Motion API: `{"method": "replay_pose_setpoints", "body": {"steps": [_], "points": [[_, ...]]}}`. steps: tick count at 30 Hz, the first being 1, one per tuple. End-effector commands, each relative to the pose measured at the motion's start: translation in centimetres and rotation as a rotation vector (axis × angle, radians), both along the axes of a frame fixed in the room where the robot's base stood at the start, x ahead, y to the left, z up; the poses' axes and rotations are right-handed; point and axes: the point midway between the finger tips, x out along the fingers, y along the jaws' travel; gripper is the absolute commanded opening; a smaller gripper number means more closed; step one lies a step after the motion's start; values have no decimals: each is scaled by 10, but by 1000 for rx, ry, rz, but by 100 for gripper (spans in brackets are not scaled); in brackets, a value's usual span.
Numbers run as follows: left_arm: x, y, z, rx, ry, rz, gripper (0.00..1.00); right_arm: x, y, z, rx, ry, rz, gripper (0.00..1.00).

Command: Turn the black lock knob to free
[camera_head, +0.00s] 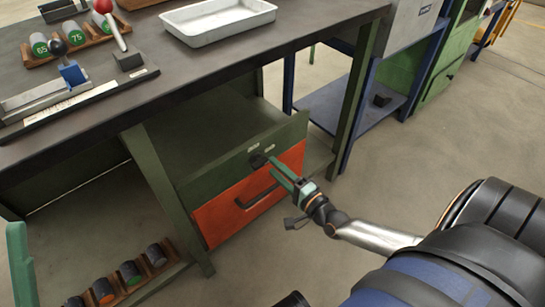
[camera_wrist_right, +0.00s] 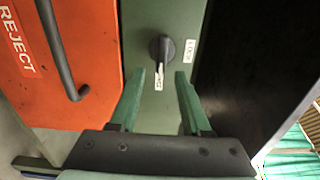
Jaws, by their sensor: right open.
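The black lock knob (camera_head: 258,160) sits on the green panel (camera_head: 222,178) above an orange drawer (camera_head: 222,212). In the right wrist view the knob (camera_wrist_right: 161,47) stands with its grip upright in the picture. A white "LOCK" label (camera_wrist_right: 190,52) is to its right, and a small white label below it is too blurred to read. My right gripper (camera_wrist_right: 159,82) is open and empty. Its two green fingers point at the knob, one on each side of its line, with their tips apart from it.
The drawer has a black bar handle (camera_wrist_right: 62,58) and a "REJECT" label. The workbench top (camera_head: 190,60) overhangs the panel and carries a metal tray (camera_head: 218,18). Several dark cylinders sit in a wooden rack (camera_head: 132,290) below. Open floor (camera_head: 390,155) lies to the right.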

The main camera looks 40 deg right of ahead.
Motion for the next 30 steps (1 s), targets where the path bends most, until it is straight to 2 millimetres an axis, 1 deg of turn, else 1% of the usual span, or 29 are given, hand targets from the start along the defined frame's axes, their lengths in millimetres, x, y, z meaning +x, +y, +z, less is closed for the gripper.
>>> {"method": "replay_pose_setpoints", "body": {"steps": [1,6,9,13,16,19,30], "points": [[0,0,6,0,-3,3,50,-12,-1,1,-1,6,1,48],[-1,2,18,5,-17,14,50,-50,-4,2,-1,6,1,48],[-1,2,22,13,-22,21,50,-70,-5,2,-1,6,1,48],[0,3,25,22,-26,31,50,-89,-7,1,0,4,1,48],[0,4,26,25,-26,34,50,-98,-8,1,-1,1,1,48],[-1,4,26,25,-25,34,50,-102,-8,1,0,1,1,48],[-1,3,25,23,-23,33,50,-103,-8,0,0,0,1,48]]}}
